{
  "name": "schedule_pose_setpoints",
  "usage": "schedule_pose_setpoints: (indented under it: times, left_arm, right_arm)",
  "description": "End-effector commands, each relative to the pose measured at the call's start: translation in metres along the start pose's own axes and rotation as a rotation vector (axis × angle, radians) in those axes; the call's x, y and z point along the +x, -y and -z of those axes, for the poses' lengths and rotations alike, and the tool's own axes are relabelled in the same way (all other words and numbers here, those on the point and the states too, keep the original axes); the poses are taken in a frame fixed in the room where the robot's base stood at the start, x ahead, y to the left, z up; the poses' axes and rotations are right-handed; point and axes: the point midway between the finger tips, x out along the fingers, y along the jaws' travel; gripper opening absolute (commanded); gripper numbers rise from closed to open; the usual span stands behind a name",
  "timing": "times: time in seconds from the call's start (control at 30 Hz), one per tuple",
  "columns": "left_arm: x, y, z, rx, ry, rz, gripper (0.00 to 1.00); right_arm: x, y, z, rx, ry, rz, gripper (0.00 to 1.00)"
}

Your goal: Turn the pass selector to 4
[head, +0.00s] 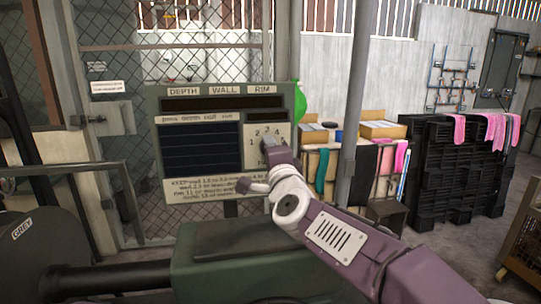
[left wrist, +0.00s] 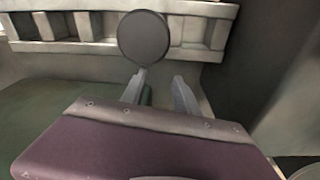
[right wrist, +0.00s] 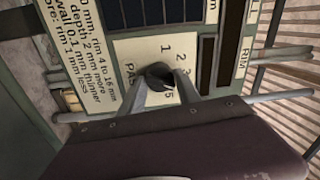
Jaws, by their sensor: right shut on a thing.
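The pass selector is a dark knob (right wrist: 158,74) on a cream dial plate (right wrist: 138,52) marked PASS with numbers around it. My right gripper (right wrist: 160,84) has a finger on each side of the knob and is shut on it. In the head view my right gripper (head: 267,146) covers the knob on the dial plate (head: 282,130). Which number the knob points to I cannot tell. My left gripper (left wrist: 158,92) shows only in the left wrist view, fingers apart, with a dark round disc (left wrist: 143,37) on a stalk just beyond them.
The grey control panel (head: 228,88) carries DEPTH, WALL and RIM labels, dark displays and printed notes. A green machine housing (head: 240,255) stands below it. A mesh fence (head: 215,60) is behind; black crates (head: 450,165) with pink cloths stand at right.

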Motion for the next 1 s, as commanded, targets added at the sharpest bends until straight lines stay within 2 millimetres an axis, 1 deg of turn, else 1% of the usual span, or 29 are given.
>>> schedule_pose_setpoints:
  times: [0.03,0.2,0.4,0.93,0.97,1.0]
  left_arm:
    - [0.0018,0.0,-0.0002,0.0,0.0,0.0,0.36]
    - [0.0033,0.0001,-0.0003,0.0,0.0,0.0,0.36]
    - [0.0042,0.0001,-0.0004,0.0,0.0,0.0,0.36]
    - [0.0044,0.0001,-0.0004,0.0,0.0,0.0,0.36]
    - [0.0045,0.0001,-0.0004,0.0,0.0,0.0,0.36]
    - [0.0045,0.0001,-0.0004,0.0,0.0,0.0,0.36]
  right_arm:
    - [0.0002,-0.0032,-0.001,0.025,0.0,-0.005,0.0]
    - [0.0002,-0.0032,-0.0012,0.105,-0.006,-0.007,0.0]
    - [0.0003,-0.0034,-0.0014,0.156,-0.01,-0.009,0.0]
    - [0.0003,-0.0042,-0.0016,0.174,-0.011,-0.011,0.0]
    - [0.0003,-0.0042,-0.0016,0.174,-0.011,-0.011,0.47]
    - [0.0003,-0.0039,-0.0016,0.174,-0.01,-0.011,0.59]
